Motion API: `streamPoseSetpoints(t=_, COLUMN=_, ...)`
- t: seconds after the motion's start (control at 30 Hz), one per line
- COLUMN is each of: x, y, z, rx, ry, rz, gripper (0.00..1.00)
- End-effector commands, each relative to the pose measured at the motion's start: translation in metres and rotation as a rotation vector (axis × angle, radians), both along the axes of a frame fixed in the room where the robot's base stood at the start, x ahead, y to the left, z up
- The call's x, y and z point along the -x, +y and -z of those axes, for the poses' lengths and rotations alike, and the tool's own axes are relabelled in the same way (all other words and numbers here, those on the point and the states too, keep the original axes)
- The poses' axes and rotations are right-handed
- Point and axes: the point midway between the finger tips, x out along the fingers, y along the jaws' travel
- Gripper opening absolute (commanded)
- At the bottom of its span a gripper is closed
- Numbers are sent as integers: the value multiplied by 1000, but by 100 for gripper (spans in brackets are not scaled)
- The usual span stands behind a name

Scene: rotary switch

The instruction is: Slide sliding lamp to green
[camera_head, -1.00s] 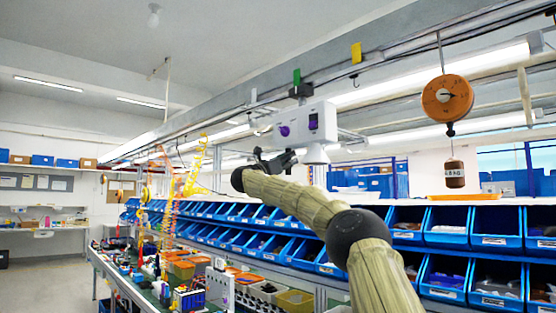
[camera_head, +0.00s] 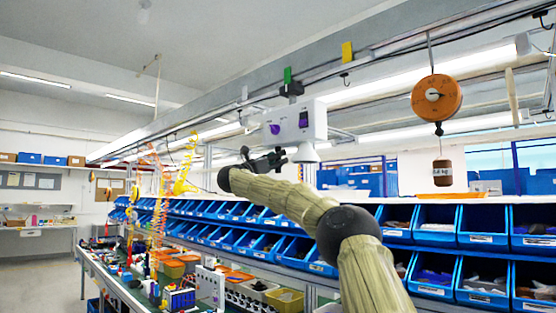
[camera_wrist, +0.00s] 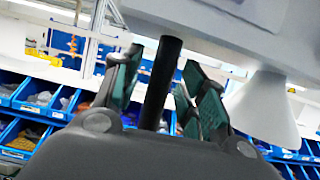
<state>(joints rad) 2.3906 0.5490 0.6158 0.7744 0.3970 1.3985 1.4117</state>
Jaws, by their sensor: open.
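The sliding lamp is a white box (camera_head: 297,124) with purple parts and a white cone-shaped shade below, hung from the overhead rail. Its dark mount (camera_head: 291,90) is directly below the green marker (camera_head: 287,74). A yellow marker (camera_head: 347,52) is farther right along the rail. My gripper (camera_head: 268,160) is just below the box's left side. In the wrist view my gripper (camera_wrist: 160,82) is open, with a dark upright rod (camera_wrist: 163,75) between its fingers; contact cannot be told. The white box (camera_wrist: 210,30) and cone shade (camera_wrist: 264,105) also show there.
An orange round scale (camera_head: 436,97) with a hanging brown weight is at the right. Rows of blue bins (camera_head: 484,225) stand behind and beside my arm. A cluttered workbench (camera_head: 150,285) is at lower left. The rail (camera_head: 390,50) runs across overhead.

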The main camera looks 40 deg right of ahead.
Motion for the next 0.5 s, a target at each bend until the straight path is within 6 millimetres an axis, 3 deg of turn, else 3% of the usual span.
streamPoseSetpoints(t=0.5, x=5, y=80, z=34, rx=0, ry=2, rz=-2, gripper=42)
